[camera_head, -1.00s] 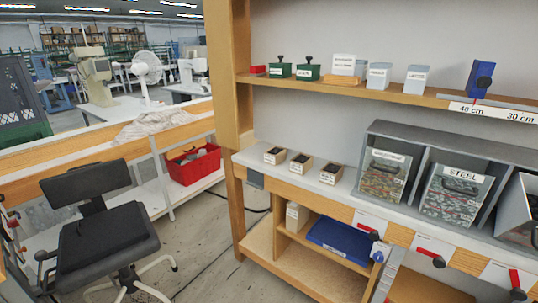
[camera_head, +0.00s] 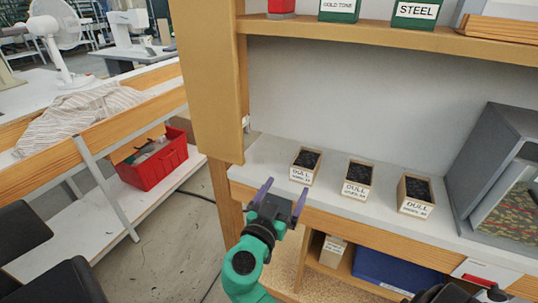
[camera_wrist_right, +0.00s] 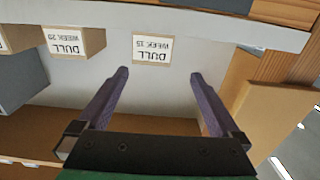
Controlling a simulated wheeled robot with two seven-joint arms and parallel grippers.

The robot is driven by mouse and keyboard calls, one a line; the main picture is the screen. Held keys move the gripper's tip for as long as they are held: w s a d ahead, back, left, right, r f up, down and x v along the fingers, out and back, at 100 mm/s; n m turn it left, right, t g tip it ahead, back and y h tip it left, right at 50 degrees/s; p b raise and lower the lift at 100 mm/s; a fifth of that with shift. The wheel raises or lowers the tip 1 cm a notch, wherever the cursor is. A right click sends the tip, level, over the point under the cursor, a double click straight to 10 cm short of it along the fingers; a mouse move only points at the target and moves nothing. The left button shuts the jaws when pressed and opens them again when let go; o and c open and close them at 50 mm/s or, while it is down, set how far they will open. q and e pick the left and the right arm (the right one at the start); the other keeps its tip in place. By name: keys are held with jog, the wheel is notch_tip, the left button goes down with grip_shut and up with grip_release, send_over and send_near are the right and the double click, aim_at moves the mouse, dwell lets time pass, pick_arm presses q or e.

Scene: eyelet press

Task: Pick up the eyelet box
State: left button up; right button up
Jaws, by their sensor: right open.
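Three small open boxes with dark contents and white "DULL" labels stand in a row on the grey bench top: a left box (camera_head: 305,166), a middle box (camera_head: 357,180) and a right box (camera_head: 415,195). My right gripper (camera_head: 281,198) is open and empty, in front of and slightly below the left box, apart from it. In the right wrist view, the open fingers (camera_wrist_right: 160,76) point toward a box label reading "DULL WEEK 15" (camera_wrist_right: 153,48), upside down; a "WEEK 20" label (camera_wrist_right: 65,42) is beside it. My left gripper is not in view.
A wooden post (camera_head: 207,80) stands left of the boxes, and a shelf (camera_head: 370,38) runs above. A grey bin housing (camera_head: 500,150) stands at the right. Below the bench are a blue container (camera_head: 400,270) and a red crate (camera_head: 152,165) at the left.

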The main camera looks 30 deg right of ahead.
aim_at(301, 169)
jog(key=d, duration=0.1)
jog(key=w+d+r+p, duration=0.1)
jog(key=d, duration=0.1)
jog(key=d+p, duration=0.1)
jog(key=d, duration=0.1)
jog(key=shift+w+r, duration=0.2)
jog(key=shift+r, duration=0.15)
jog(key=shift+w+d+f+p, duration=0.2)
jog(key=shift+w+d+p, duration=0.1)
jog(key=shift+w+d, duration=0.3)
jog(key=shift+w+d+f+p, duration=0.2)
jog(key=shift+w+d+p, duration=0.1)
jog(key=shift+w+d, duration=0.3)
jog(key=p+x, duration=0.2)
jog(key=x, duration=0.3)
jog(key=shift+s+d, duration=0.15)
jog(key=shift+d, duration=0.05)
jog(key=shift+d+f, duration=0.15)
jog(key=shift+f, duration=0.05)
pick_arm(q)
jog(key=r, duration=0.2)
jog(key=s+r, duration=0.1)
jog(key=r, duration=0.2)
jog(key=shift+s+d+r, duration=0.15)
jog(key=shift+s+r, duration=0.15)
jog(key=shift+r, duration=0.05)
pick_arm(e)
jog(key=c, duration=1.2)
